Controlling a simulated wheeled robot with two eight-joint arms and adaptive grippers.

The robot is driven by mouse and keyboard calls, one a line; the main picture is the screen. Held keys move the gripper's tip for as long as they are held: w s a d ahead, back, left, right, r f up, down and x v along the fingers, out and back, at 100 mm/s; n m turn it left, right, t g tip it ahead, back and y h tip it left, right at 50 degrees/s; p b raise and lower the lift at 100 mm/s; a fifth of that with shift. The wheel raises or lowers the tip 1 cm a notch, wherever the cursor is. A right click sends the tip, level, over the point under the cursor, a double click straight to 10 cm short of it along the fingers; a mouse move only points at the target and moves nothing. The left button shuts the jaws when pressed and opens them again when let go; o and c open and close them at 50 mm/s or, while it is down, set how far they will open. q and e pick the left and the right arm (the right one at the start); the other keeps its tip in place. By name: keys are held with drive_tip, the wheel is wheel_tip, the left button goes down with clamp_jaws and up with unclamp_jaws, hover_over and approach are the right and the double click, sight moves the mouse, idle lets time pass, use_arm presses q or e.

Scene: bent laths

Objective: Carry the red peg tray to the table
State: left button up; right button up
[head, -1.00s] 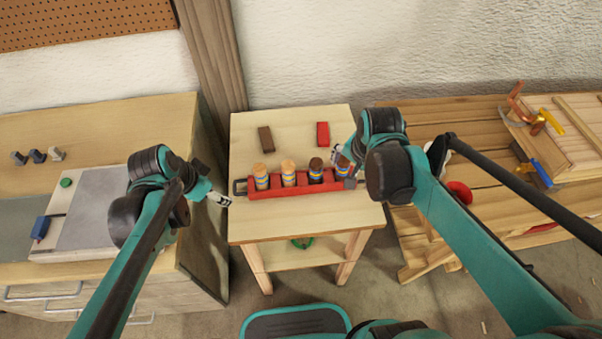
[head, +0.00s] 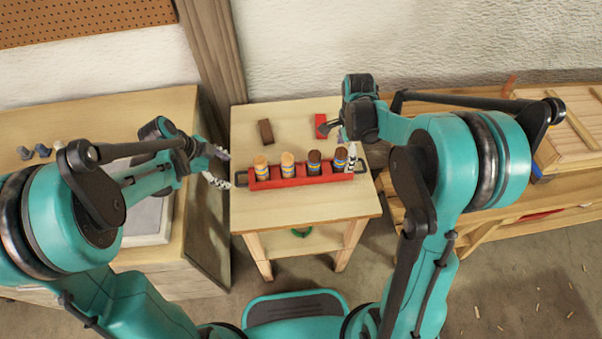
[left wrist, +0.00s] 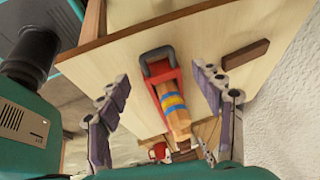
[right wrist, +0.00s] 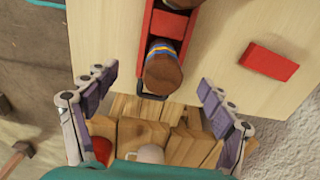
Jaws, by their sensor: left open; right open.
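The red peg tray (head: 302,183) lies on a small light wooden stand (head: 350,205). It holds a row of pegs with blue and yellow bands, two with light tops and two with dark tops. A dark loop handle is at each end. My left gripper (head: 221,167) is open by the tray's left end; in the left wrist view the handle (left wrist: 158,60) shows between its spread fingers. My right gripper (head: 343,145) is open at the tray's right end; in the right wrist view a dark-topped peg (right wrist: 162,70) shows between its fingers. I cannot tell any contact.
A brown block (head: 265,132) and a red block (head: 321,125) lie behind the tray. A drawer cabinet (head: 150,262) stands close to the left. A slatted wooden bench (head: 475,215) stands to the right. The wall is behind.

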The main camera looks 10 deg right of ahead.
sight(342, 166)
use_arm(q)
drive_tip(key=x, duration=0.7)
drive_tip(key=shift+w+d+f, duration=0.1)
drive_tip(key=shift+f, duration=0.05)
use_arm(e)
wheel_tip(342, 166, down, 7)
drive_tip(key=shift+f, duration=0.15)
use_arm(q)
drive_tip(key=c, duration=1.2)
use_arm(e)
drive_tip(key=c, duration=1.2)
use_arm(q)
drive_tip(key=shift+c, duration=1)
use_arm(e)
drive_tip(key=c, duration=0.4)
